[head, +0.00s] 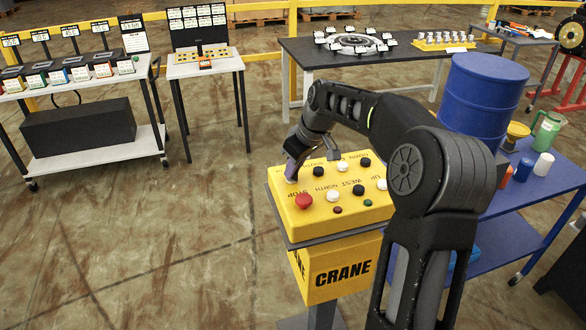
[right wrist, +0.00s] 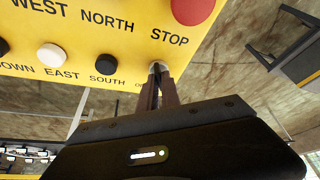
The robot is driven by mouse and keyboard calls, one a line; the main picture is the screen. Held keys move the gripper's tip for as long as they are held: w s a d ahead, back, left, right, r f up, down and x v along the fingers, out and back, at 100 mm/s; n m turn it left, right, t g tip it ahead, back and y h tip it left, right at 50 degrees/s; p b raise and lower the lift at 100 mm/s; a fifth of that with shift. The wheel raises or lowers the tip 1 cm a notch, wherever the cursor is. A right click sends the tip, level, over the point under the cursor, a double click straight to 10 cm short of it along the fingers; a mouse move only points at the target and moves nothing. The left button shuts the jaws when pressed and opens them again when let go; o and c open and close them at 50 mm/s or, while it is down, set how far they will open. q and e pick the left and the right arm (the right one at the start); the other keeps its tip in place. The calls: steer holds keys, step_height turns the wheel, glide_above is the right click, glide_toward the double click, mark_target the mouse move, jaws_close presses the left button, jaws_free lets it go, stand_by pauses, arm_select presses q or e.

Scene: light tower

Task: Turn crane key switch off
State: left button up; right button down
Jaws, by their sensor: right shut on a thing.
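The yellow crane control box (head: 318,213) stands on a pedestal marked CRANE in the middle of the head view. Its top carries white and black buttons and a red stop button (head: 303,201). In the right wrist view, the small metal key switch (right wrist: 156,68) sits at the panel's edge below the word STOP, next to partly hidden lettering. My right gripper (right wrist: 160,85) is shut on the key switch, its dark brown fingers hiding most of it. In the head view, my right gripper (head: 292,165) reaches the box's far left corner. My left gripper is not in view.
A blue barrel (head: 482,95) stands on a blue cart to the right of the box, with a green jug (head: 546,130) and a yellow funnel (head: 516,131). Several tables stand behind along a yellow rail. The floor left of the box is clear.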

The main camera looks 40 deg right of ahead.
stand_by(0.3)
steer(key=c, duration=1.6)
jaws_free()
steer(key=shift+o, duration=0.2)
steer(key=b+v, duration=0.1)
steer(key=v, duration=0.6)
steer(key=shift+r, duration=0.35)
steer(key=shift+s, duration=0.15)
